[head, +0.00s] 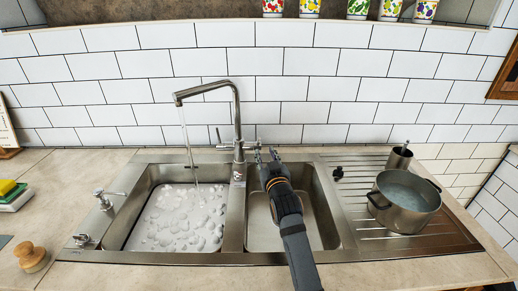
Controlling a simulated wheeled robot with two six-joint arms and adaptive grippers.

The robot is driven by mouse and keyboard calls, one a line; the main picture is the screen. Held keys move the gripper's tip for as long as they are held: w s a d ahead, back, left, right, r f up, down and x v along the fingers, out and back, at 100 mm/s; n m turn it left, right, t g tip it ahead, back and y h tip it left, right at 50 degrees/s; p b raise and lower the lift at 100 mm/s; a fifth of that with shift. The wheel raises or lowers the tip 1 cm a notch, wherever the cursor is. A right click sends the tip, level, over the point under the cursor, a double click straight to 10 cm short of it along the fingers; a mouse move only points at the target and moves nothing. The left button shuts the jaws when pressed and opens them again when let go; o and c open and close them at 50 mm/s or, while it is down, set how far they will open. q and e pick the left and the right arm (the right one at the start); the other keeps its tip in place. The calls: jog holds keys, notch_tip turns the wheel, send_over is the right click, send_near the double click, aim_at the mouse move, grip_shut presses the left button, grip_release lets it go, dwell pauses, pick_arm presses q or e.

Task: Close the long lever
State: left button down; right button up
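The tall steel faucet (237,125) stands behind the divider between two sink basins. A thin stream of water (187,145) runs from its spout into the left basin. A thin upright lever (219,136) shows at the left of the faucet's base. I cannot tell for sure whether this is the long lever. My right arm reaches in from the bottom over the right basin. My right gripper (266,154) is just right of the faucet base, with its small fingertips apart and nothing seen between them. Contact with the faucet cannot be made out. My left gripper is out of view.
The left basin (136,239) holds foamy water. A small tap (103,200) and a knob (82,240) sit on its left rim. A steel pot (404,201) and a cup (400,158) stand on the right drainboard. A wooden-handled brush (31,257) and sponges (9,190) lie left.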

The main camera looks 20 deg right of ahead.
aim_at(259, 140)
jog(key=w, duration=0.7)
jog(key=w+d, duration=0.1)
jog(key=w, duration=0.2)
jog(key=shift+w+f+p, duration=0.2)
jog(key=shift+p, duration=0.1)
jog(key=shift+c, duration=0.2)
grip_shut()
